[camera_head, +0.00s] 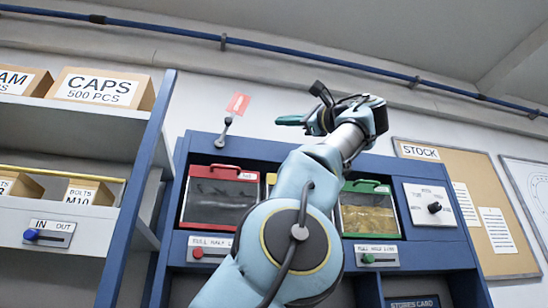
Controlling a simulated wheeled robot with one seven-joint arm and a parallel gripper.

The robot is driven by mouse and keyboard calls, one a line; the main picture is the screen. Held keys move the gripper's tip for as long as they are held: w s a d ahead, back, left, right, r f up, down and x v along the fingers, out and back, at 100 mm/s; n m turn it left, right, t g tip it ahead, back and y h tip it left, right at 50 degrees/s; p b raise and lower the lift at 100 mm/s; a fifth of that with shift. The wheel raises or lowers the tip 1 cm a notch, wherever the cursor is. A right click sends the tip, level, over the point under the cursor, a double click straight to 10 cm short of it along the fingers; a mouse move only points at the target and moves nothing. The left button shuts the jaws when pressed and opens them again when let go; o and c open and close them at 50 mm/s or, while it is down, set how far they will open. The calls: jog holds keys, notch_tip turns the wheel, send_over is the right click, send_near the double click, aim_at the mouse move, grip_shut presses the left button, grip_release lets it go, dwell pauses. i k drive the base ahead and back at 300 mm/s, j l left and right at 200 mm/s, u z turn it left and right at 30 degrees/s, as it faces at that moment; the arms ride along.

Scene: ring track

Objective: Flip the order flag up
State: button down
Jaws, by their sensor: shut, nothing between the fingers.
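The order flag (237,103) is a small red plate with a pale mark. It stands up at a slant to the right, above the top of the blue cabinet. Its short grey lever (223,131) rises from the cabinet's top edge below it. My gripper (290,120) is to the right of the flag, with its teal fingertips pointing left towards it. The gripper is shut and empty, and a gap of wall shows between it and the flag. My arm hides part of the cabinet's middle.
The blue cabinet holds a red-framed bin (220,196), a green-framed bin (369,213) and a dial panel (431,207). A shelf with cardboard boxes (98,88) stands at left. A blue pipe (290,51) crosses the wall above. A stock board (470,190) hangs at right.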

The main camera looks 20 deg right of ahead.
aim_at(228, 124)
jog(key=k+l, duration=0.8)
